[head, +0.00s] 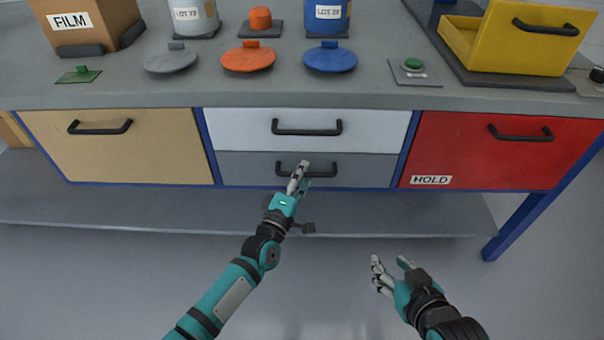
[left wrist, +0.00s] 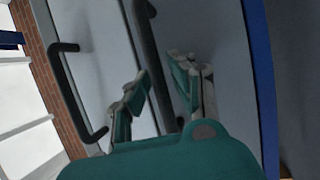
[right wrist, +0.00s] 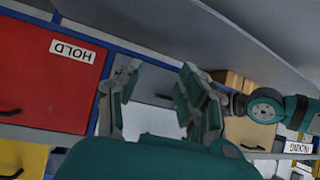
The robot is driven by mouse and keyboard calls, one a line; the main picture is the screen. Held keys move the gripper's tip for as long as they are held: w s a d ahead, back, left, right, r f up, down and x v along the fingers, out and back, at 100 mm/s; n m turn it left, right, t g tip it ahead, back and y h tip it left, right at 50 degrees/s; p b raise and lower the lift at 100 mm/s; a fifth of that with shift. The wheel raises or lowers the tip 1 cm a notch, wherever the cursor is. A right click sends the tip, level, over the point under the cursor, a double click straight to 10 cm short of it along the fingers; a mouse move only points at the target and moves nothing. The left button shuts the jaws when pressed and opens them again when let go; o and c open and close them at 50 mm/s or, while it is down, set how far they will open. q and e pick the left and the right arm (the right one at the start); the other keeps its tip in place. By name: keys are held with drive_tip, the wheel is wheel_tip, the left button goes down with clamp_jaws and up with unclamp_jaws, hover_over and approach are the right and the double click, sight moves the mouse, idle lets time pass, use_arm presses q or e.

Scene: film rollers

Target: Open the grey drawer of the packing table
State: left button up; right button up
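The grey drawer (head: 240,170) is the lower middle front of the packing table and looks shut, flush with its neighbours. Its dark bar handle (head: 325,174) is partly hidden by my left gripper (head: 300,177). In the left wrist view the handle (left wrist: 150,50) runs between the two separated fingers of my left gripper (left wrist: 162,85), with a gap showing; I cannot tell whether they touch it. My right gripper (head: 390,266) is open and empty, low in front of the table; its spread fingers show in the right wrist view (right wrist: 158,100).
The white drawer (head: 245,130) with its own handle is just above. A tan drawer (head: 110,150) is left and a red HOLD drawer (head: 480,150) right. A lower shelf (head: 120,208) runs beneath. Lids, canisters and a yellow bin (head: 500,45) are on the tabletop.

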use_arm(q)
drive_tip(key=shift+c, duration=0.3)
clamp_jaws()
